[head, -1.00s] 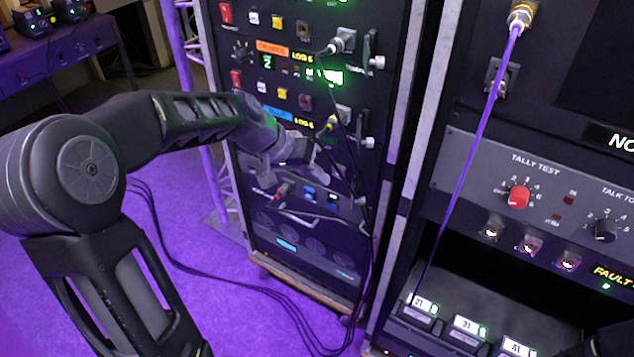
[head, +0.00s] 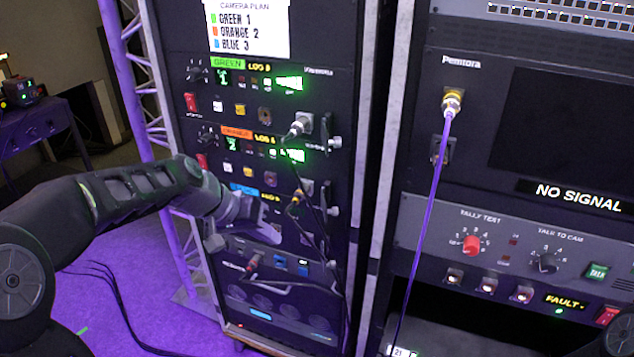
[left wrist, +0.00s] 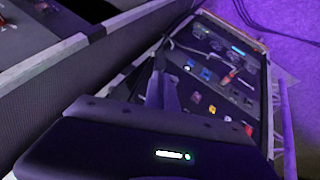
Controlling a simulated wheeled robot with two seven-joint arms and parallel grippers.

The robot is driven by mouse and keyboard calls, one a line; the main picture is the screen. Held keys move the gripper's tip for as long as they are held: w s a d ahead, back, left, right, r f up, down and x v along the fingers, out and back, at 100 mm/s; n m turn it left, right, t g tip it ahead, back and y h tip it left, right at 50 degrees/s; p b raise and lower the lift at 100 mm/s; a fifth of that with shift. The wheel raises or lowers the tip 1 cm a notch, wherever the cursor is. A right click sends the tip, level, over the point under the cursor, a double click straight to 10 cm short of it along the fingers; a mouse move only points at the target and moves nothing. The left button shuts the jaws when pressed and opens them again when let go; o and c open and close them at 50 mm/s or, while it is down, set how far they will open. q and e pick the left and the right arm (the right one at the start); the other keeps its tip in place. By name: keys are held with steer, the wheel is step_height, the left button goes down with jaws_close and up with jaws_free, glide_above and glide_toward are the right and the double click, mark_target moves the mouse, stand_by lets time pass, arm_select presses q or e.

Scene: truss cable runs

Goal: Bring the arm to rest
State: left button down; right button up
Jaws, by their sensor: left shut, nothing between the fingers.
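My left gripper (head: 258,222) is at the end of my dark arm, which comes in from the left. It is shut and empty, in front of the lower part of the middle rack (head: 365,150), around the blue-labelled camera row (head: 243,189). It hides part of that row. The gripper also shows in the left wrist view (left wrist: 164,88), with the rack's panel behind it. I cannot tell whether it touches the panel. My right gripper is not in view.
The rack holds green and orange (head: 236,133) rows with plugged black cables. A truss (head: 130,75) stands left of the middle rack. Black cables (head: 112,290) lie on the purple floor.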

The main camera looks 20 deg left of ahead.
arm_select(q)
step_height(320, 180, down, 5)
steer(key=w+a+n+t+y, duration=0.2)
steer(key=w+a+n, duration=0.1)
steer(key=s+d+f+g, duration=0.15)
steer(key=d+f, duration=0.35)
steer(key=f, duration=0.7)
steer(key=s+d+f+g, duration=0.2)
steer(key=s+d+f, duration=0.9)
steer(key=f, duration=0.3)
steer(key=s+d+f+m+g, duration=0.1)
steer(key=s+d+f+g, duration=0.1)
steer(key=s, duration=0.6)
steer(key=s+d+f+m+g+h, duration=0.1)
steer(key=s+d+f, duration=0.4)
steer(key=s+d, duration=0.1)
steer(key=shift+s+d+g+h, duration=0.25)
steer(key=shift+s+g+h, duration=0.1)
steer(key=shift+s, duration=0.5)
